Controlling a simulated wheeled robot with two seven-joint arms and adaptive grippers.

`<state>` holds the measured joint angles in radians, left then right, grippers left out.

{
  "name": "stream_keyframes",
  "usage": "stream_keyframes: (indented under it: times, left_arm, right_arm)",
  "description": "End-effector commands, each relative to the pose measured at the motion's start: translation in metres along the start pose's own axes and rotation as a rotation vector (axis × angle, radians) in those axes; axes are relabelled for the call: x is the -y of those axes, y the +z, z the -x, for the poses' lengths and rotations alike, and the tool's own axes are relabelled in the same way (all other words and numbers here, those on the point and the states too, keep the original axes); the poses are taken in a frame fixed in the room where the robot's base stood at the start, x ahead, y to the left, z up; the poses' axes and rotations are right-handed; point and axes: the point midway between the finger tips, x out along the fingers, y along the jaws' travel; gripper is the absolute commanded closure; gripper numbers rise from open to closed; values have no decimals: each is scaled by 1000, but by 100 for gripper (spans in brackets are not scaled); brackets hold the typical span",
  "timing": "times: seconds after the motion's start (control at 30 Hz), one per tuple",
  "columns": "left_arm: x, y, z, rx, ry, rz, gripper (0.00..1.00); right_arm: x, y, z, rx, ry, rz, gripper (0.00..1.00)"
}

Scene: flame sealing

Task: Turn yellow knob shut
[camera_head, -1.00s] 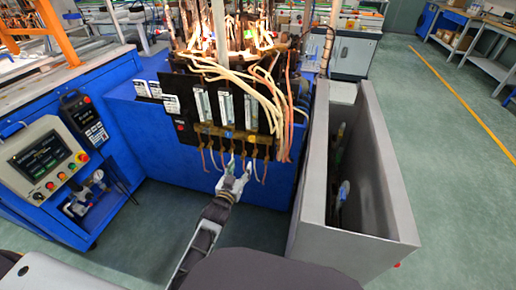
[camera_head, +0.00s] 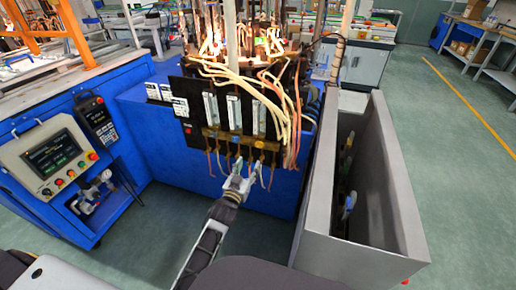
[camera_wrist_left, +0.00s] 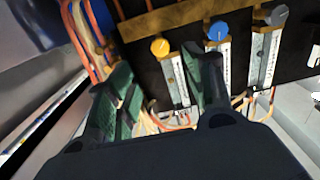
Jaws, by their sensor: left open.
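The yellow knob (camera_wrist_left: 160,46) sits on the brass bar of the black flowmeter panel, clear in the left wrist view. It shows as a tiny spot in the head view (camera_head: 260,144). My left gripper (camera_head: 247,165) is just in front of and below the bar. In the left wrist view its two green-padded fingers (camera_wrist_left: 162,88) are open and empty, with the yellow knob seen beyond the gap between them. I see no contact with the knob. My right gripper is not in view.
A blue knob (camera_wrist_left: 217,30) and a grey knob (camera_wrist_left: 277,15) sit beside the yellow one on the same bar. Hoses (camera_head: 294,115) hang around the panel. A grey open bin (camera_head: 318,190) stands to the right, and a control box (camera_head: 48,158) to the left.

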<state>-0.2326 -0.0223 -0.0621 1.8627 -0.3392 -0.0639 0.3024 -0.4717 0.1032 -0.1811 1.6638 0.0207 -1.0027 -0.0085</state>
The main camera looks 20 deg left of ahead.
Motion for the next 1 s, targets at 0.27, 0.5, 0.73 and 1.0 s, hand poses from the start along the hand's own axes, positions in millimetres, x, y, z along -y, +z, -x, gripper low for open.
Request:
stream_keyframes:
  times: [0.27, 0.5, 0.73, 1.0]
  left_arm:
    - [0, 0, -21, -2, 0, 0, 48]
    - [0, 0, -40, -1, 0, 1, 48]
    - [0, 1, -58, 0, 0, 0, 48]
    - [0, 0, -78, -1, 1, 0, 48]
  right_arm:
    - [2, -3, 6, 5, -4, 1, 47]
    - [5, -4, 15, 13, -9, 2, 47]
    - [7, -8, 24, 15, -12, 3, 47]
    - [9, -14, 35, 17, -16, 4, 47]
